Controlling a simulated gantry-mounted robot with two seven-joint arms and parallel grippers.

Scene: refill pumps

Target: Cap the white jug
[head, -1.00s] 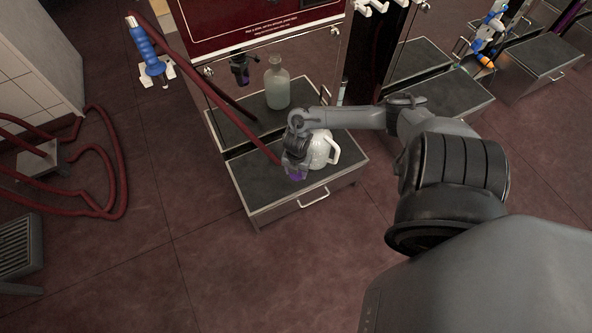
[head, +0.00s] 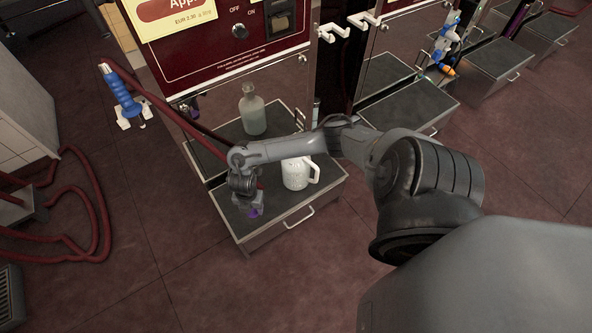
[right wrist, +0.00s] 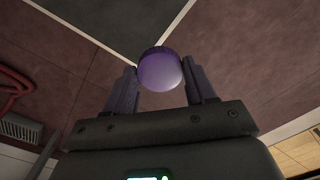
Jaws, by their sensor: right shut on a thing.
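The white jug (head: 296,175) stands upright on the dark top of the low metal step (head: 285,208), its handle to the right. My right forearm crosses in front of its upper part in the head view, so its mouth is hidden. My right gripper (head: 253,205) is left of the jug and apart from it, over the step's left front part. It is shut on a round purple cap (right wrist: 160,70), which shows between both fingers in the right wrist view and as a small purple spot (head: 255,213) in the head view. My left gripper is not in view.
A grey translucent bottle (head: 253,112) stands behind the jug, near the red dispenser panel (head: 220,50). A dark red hose (head: 150,98) runs diagonally at the left. A blue-handled nozzle (head: 122,97) is at the left. The floor in front of the step is clear.

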